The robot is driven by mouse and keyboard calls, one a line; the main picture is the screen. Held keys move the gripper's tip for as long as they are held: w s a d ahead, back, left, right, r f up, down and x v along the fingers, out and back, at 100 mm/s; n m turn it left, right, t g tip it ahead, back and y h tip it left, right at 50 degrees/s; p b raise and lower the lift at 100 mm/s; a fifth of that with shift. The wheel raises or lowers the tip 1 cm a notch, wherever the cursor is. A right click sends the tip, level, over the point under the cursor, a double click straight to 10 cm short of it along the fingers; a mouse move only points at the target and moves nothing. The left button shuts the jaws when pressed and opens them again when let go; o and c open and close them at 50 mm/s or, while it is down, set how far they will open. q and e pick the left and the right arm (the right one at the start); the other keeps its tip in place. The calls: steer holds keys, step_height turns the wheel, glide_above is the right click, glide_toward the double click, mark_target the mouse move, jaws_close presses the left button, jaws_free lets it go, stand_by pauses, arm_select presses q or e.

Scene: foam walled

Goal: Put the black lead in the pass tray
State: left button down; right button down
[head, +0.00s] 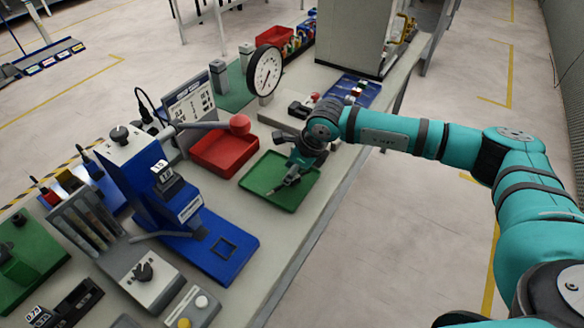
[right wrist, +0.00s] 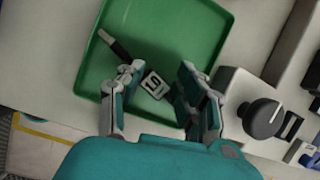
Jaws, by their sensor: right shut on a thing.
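The green tray (head: 262,176), which I take as the pass tray, lies on the bench. It fills the middle of the right wrist view (right wrist: 190,28). My right gripper (head: 293,172) is low over this tray. In the right wrist view its fingers (right wrist: 158,79) are shut on the black lead (right wrist: 119,46). My left gripper is not in view.
A red tray (head: 222,152) sits beside the green tray. A blue press-like stand (head: 160,190) is at its left. A dial gauge (head: 264,70) and a grey device with a black knob (right wrist: 262,118) stand close by. The bench's right edge is near the green tray.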

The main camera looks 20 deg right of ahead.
steer(key=shift+f, duration=0.15)
steer(key=c, duration=0.9)
jaws_free()
steer(key=shift+o, duration=0.2)
steer(key=b+v, duration=0.2)
steer(key=v, duration=1)
steer(key=shift+b, duration=0.4)
